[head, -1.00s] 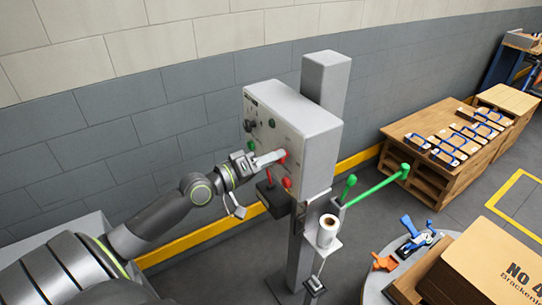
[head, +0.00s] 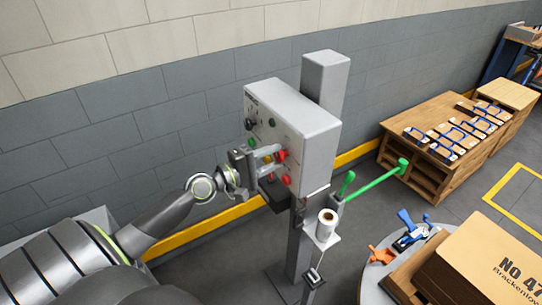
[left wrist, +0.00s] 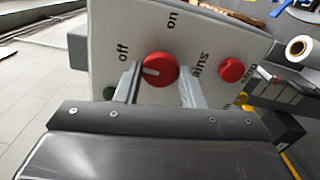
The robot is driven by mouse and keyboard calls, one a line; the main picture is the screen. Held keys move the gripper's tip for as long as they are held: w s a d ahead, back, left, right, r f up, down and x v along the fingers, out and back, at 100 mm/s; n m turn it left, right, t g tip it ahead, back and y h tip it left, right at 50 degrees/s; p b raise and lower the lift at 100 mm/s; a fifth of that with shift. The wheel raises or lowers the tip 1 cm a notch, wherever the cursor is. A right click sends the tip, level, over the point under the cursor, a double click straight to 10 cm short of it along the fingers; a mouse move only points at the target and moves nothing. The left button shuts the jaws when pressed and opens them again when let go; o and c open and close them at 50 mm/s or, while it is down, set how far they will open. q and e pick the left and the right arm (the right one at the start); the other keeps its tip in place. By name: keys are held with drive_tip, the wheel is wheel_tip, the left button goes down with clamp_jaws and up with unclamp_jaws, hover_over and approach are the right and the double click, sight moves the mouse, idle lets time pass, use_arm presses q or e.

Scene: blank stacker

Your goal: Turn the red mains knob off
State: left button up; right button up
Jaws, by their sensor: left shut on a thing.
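The red mains knob (left wrist: 160,66) is on the face of a grey control box (head: 292,112); it also shows in the head view (head: 282,156). My left gripper (left wrist: 160,88) is shut on the knob, one pale finger on each side; it also shows in the head view (head: 268,159). In the left wrist view the knob's white mark lies on its left part and points left. The "off" label (left wrist: 123,52) is up and left of the knob, and the "on" label (left wrist: 173,19) is above it. My right gripper is not in view.
A red button (left wrist: 231,69) sits right of the knob in the left wrist view. The box is on a grey post (head: 324,85). A green lever (head: 375,184) sticks out right of it. A label roll (head: 327,225) sits below. A wooden bench (head: 400,150) stands farther right.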

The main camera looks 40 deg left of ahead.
use_arm(q)
drive_tip(key=shift+n, duration=0.3)
idle(0.4)
drive_tip(key=o, duration=1)
drive_tip(key=shift+b+v, duration=2.4)
drive_tip(key=shift+v, duration=6.3)
